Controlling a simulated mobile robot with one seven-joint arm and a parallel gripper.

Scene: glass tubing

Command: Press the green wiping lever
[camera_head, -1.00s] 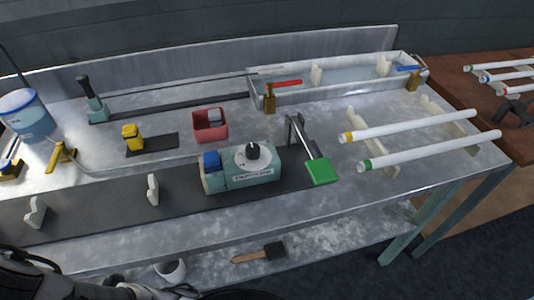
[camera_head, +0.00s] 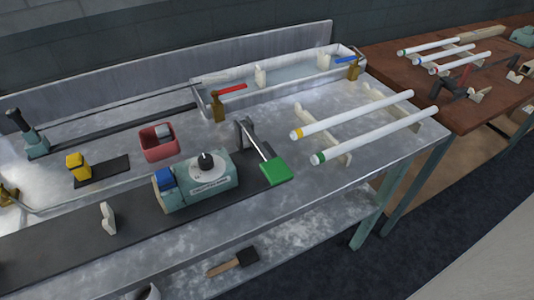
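The green wiping lever (camera_head: 275,169) has a flat green pad at the end of a metal arm. The arm rises from a dark bracket on the metal bench, and the pad sits at the right end of the black strip, near the bench's front edge. A teal machine (camera_head: 197,181) with a black dial and a blue block stands just left of it. My gripper is not in view. A pale surface fills the lower right corner; I cannot tell what it is.
Two white tubes (camera_head: 362,134) rest on supports right of the lever. A trough (camera_head: 290,75) with red and blue handles stands behind. A red bin (camera_head: 158,143) sits behind the machine. A brown table (camera_head: 455,105) adjoins on the right. Dark floor (camera_head: 400,260) is open in front.

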